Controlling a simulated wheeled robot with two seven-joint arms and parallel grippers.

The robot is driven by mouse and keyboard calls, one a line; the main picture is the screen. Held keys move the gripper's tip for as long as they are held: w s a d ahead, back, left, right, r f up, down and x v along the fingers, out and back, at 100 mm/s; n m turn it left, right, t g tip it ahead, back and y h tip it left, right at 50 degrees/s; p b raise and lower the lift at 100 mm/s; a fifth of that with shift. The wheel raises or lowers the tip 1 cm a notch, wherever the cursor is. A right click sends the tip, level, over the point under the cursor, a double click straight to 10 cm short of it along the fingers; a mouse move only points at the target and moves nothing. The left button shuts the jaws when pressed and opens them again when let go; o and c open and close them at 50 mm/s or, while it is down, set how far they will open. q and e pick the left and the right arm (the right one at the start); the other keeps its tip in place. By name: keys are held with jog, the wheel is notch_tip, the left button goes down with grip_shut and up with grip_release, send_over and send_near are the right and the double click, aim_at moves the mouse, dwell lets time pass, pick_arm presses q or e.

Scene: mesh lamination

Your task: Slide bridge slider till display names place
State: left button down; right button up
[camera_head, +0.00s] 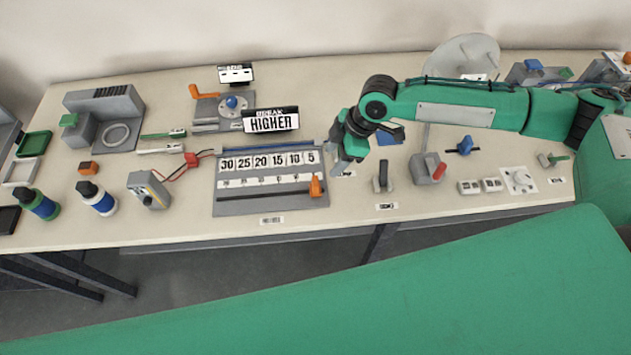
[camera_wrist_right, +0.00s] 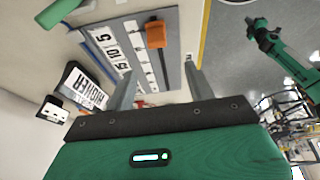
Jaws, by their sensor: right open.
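The bridge slider (camera_head: 316,187) is an orange knob at the right end of a dark slot on a grey panel (camera_head: 235,208). The panel carries number cards running from 30 at left to 5 at right. The display (camera_head: 271,120) behind it reads "HIGHER", with a smaller line above. My right gripper (camera_head: 345,168) is just right of and behind the knob, apart from it. In the right wrist view the orange knob (camera_wrist_right: 155,34) shows beyond the two open fingers (camera_wrist_right: 160,90), with nothing between them. My left gripper is not in view.
Left of the panel stand a grey meter box (camera_head: 149,190) with red leads and two bottles (camera_head: 97,198). Right of it are a dark upright handle (camera_head: 383,177) and a red-lever block (camera_head: 429,169). The bench's front edge runs close below the panel.

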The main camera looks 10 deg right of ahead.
aim_at(317, 181)
jog(key=p+x, duration=0.1)
jog(key=x, duration=0.3)
jog(key=p+x, duration=0.2)
jog(key=x, duration=0.3)
jog(key=p+x, duration=0.1)
jog(key=x, duration=0.3)
jog(key=shift+w+d+f, duration=0.25)
jog(key=shift+f, duration=0.05)
